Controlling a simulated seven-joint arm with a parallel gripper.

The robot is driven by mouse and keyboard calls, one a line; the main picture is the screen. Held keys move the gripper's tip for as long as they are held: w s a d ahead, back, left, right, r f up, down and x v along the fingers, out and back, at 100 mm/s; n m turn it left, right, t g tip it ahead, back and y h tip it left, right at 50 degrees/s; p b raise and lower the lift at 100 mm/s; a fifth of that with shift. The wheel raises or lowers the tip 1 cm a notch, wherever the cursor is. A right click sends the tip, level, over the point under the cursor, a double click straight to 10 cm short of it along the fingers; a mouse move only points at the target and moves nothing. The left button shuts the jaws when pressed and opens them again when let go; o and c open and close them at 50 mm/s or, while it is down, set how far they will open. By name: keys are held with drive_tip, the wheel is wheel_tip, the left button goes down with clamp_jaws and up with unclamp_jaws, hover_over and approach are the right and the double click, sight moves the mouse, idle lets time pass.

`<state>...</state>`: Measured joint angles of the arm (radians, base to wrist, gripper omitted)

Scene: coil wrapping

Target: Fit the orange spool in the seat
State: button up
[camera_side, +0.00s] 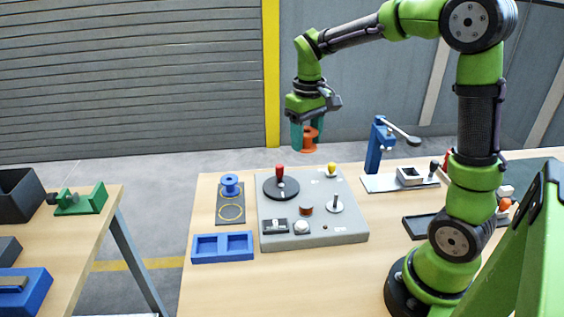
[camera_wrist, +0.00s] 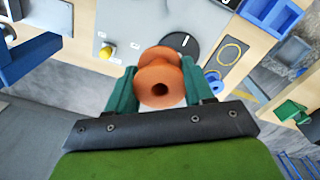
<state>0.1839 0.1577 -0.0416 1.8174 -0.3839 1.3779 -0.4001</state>
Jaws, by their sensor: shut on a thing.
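My gripper (camera_side: 307,137) is shut on the orange spool (camera_side: 309,143), holding it in the air above the far side of the grey panel (camera_side: 345,236). In the wrist view the spool (camera_wrist: 157,68) sits between the two teal fingers, its round end with a dark hole facing the camera. On the panel, a pale disc with a dark upright post (camera_side: 335,204) stands at the right and looks like the seat; I cannot tell for certain. The spool is well apart from the panel. The post cannot be made out in the wrist view.
A red-handled dark disc (camera_side: 281,188) and a yellow knob (camera_side: 332,169) rise from the panel. A blue spool (camera_side: 230,186) stands on a dark mat (camera_side: 222,204) with an empty yellow ring. A blue tray (camera_side: 222,247) and a blue post stand (camera_side: 375,148) flank the panel.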

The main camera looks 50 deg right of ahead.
hover_over(337, 195)
wheel_tip(337, 195, down, 2)
drive_tip(key=shift+w+f, duration=0.1)
drive_tip(key=shift+f, duration=0.4)
drive_tip(key=shift+f, duration=2.9)
drive_tip(key=shift+f, duration=2.55)
drive_tip(key=o, duration=1.1)
